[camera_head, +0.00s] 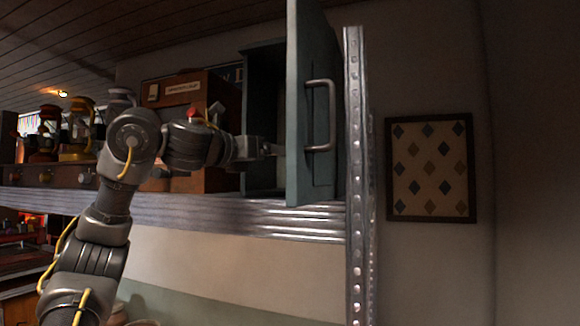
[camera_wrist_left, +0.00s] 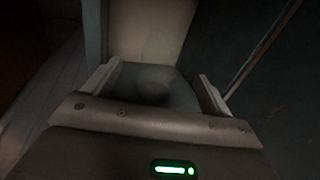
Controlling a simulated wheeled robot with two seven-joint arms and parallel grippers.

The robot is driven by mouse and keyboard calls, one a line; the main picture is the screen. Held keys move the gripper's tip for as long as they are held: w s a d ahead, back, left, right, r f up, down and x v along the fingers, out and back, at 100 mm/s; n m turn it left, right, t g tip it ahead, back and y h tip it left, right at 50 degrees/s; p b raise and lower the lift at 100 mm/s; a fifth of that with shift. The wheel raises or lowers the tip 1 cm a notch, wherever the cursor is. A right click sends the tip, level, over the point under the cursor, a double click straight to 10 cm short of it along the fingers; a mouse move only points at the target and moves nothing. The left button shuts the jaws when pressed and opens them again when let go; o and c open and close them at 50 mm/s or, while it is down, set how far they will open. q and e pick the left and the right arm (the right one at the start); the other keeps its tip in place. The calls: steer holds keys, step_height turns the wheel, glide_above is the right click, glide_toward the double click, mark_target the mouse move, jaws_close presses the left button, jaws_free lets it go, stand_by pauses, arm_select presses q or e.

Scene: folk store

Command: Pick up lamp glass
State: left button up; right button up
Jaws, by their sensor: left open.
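My left gripper (camera_head: 276,150) reaches into the open blue-grey cabinet (camera_head: 262,80) on the shelf; its fingertips are partly hidden behind the cabinet door (camera_head: 312,130). In the left wrist view the gripper (camera_wrist_left: 158,78) is open, its two fingers apart. Between and beyond the fingers is a dim, smooth grey rounded shape (camera_wrist_left: 155,88), with a pale panel behind it. It may be the lamp glass, but the picture is too dark to tell. No lamp glass can be made out in the head view. My right gripper is not in view.
The cabinet door, with a metal handle (camera_head: 321,115), stands open close to the gripper's right. A perforated metal post (camera_head: 354,180) rises at the shelf's end. A brown wooden case (camera_head: 190,90) and several lanterns (camera_head: 78,130) stand left on the shelf (camera_head: 190,208).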

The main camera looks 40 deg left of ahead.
arm_select(q)
steer(key=w, duration=0.4)
steer(key=shift+f, duration=0.2)
steer(key=shift+w+d, duration=0.1)
steer(key=shift+p, duration=0.3)
steer(key=w+p, duration=0.1)
steer(key=w+r+p, duration=0.1)
steer(key=p, duration=0.1)
steer(key=shift+w+f+p, duration=0.2)
steer(key=shift+w+p, duration=0.05)
steer(key=shift+w, duration=0.35)
steer(key=shift+w+f+p, duration=0.15)
steer(key=shift+w+p, duration=0.05)
steer(key=shift+w, duration=0.6)
steer(key=shift+s, duration=0.25)
steer(key=c, duration=1.1)
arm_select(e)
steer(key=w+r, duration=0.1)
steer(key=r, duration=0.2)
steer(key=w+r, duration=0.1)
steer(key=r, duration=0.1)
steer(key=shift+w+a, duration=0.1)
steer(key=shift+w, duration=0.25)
